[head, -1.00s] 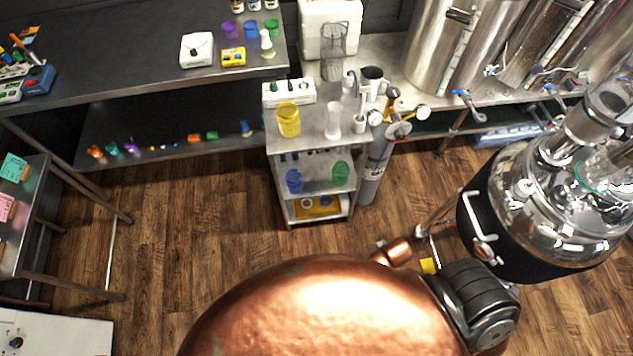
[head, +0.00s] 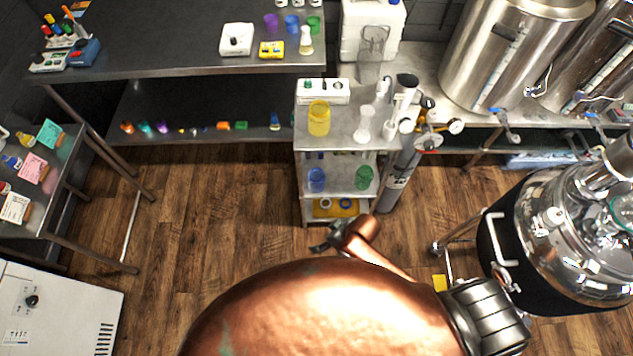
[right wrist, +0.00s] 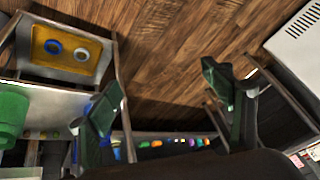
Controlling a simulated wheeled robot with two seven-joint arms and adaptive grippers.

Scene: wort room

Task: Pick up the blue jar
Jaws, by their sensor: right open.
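The blue jar (head: 317,179) stands on the middle shelf of the small steel cart (head: 345,142), left of a green jar (head: 364,177). My right gripper (head: 324,242) is in front of the cart, below the blue jar in the head view, apart from it and empty. In the right wrist view, my right gripper's (right wrist: 162,95) two dark fingers are spread apart. A bit of blue shows behind the left finger there, mostly hidden, and the green jar (right wrist: 13,116) is at the left edge. My left gripper is not in view.
A yellow jar (head: 319,118) and clear glassware stand on the cart's top. A yellow tray (head: 322,211) with rings lies on the bottom shelf. A gas cylinder (head: 398,178) stands right of the cart. Floor (head: 235,190) left of the cart is clear.

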